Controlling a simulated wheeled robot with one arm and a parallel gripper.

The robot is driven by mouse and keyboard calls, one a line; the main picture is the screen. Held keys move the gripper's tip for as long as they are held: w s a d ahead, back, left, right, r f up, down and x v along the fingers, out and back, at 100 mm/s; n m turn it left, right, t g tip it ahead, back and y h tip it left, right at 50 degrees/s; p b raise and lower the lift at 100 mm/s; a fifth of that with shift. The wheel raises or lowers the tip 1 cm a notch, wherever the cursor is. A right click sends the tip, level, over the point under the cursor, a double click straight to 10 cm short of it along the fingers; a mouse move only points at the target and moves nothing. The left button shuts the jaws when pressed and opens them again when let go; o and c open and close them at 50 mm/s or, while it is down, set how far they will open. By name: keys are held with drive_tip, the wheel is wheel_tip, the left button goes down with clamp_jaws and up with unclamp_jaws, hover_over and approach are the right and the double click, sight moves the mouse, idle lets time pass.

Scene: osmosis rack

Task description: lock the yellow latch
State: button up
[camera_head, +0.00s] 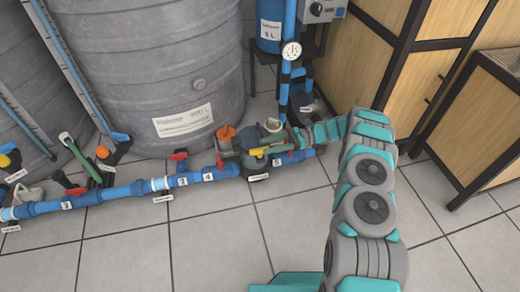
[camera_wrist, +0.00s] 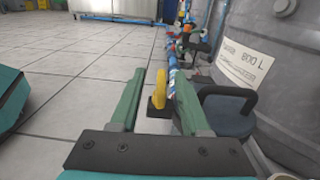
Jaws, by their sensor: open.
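The yellow latch (camera_wrist: 159,89) shows upright in the wrist view, above a black part, in the gap between my two green fingers. In the head view the yellow latch (camera_head: 258,152) is a small piece on the pipe assembly in front of the large grey tank. My gripper (camera_wrist: 159,76) is open, with one finger on each side of the latch in the picture. Gaps show on both sides, and I see no contact. In the head view my gripper (camera_head: 270,147) reaches in from the right at the latch, and its fingers are small and partly merged with the fittings.
The blue pipe (camera_head: 115,192) runs low along the floor with red valve handles. An orange handle (camera_head: 226,132) stands left of the latch. The grey tank (camera_head: 160,60) rises behind. A dark lid with a handle (camera_wrist: 227,108) is right of my fingers. Open tiled floor (camera_head: 210,235) lies in front.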

sight(251, 151)
drive_tip(key=shift+f+b+x, duration=0.1)
drive_tip(key=shift+f+x, duration=0.15)
drive_tip(key=shift+x, duration=0.85)
drive_tip(key=shift+f+b+x, duration=0.1)
drive_tip(key=shift+f+x, duration=0.1)
drive_tip(key=shift+x, duration=0.9)
drive_tip(key=shift+f+b+x, duration=0.1)
drive_tip(key=shift+f+x, duration=0.15)
drive_tip(key=shift+x, duration=0.85)
drive_tip(key=shift+w, duration=0.15)
clamp_jaws()
